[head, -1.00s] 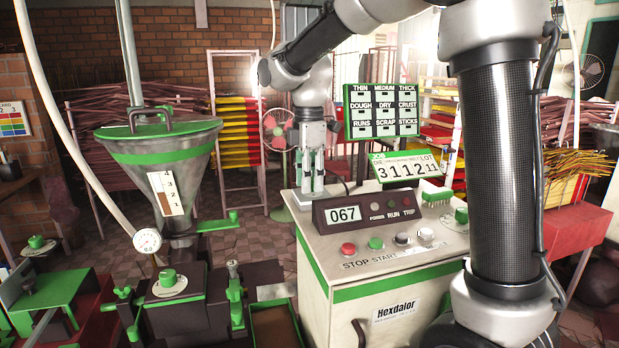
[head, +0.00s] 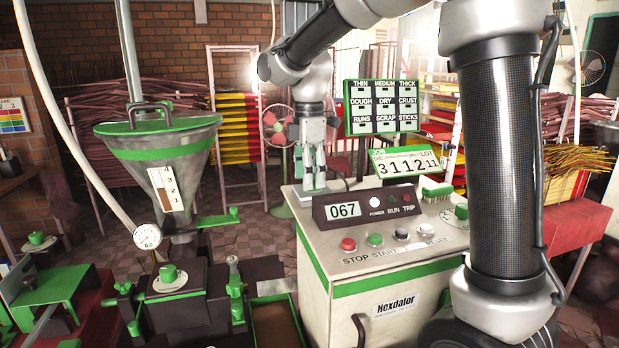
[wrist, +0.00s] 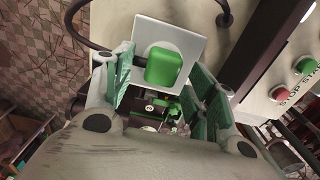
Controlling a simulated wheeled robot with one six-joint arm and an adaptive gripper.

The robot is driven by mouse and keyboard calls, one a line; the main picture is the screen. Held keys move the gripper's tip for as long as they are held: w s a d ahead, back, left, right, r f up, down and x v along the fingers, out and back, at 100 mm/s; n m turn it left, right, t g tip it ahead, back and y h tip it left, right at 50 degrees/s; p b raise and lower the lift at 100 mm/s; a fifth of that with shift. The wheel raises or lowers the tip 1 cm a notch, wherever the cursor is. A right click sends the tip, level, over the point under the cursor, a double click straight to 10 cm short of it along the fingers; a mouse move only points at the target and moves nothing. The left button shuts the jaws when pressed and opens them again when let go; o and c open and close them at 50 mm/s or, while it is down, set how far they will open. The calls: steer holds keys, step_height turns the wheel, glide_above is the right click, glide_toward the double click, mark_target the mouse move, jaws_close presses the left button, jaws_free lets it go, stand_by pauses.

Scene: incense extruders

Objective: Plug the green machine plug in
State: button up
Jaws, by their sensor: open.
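The green plug (wrist: 163,66) shows in the wrist view as a rounded green block over a square white plate (wrist: 195,42). It appears seated against the plate, though the contact underneath is hidden. My gripper (wrist: 160,80) is open, with one finger to each side of the plug. In the head view my gripper (head: 313,184) points down at the back left corner of the Hexdalor machine's top (head: 335,245). There its fingers hide most of the plug. The POWER lamp (head: 376,201) on the machine's panel looks bright white.
A dark cable (wrist: 85,40) curves around the plate. The 067 display panel (head: 343,210) stands just right of my gripper, with a row of buttons in front. A card board (head: 381,107) and lot sign (head: 403,161) stand behind. A hopper (head: 160,150) is at left.

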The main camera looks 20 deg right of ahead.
step_height(320, 180, up, 11)
stand_by(0.3)
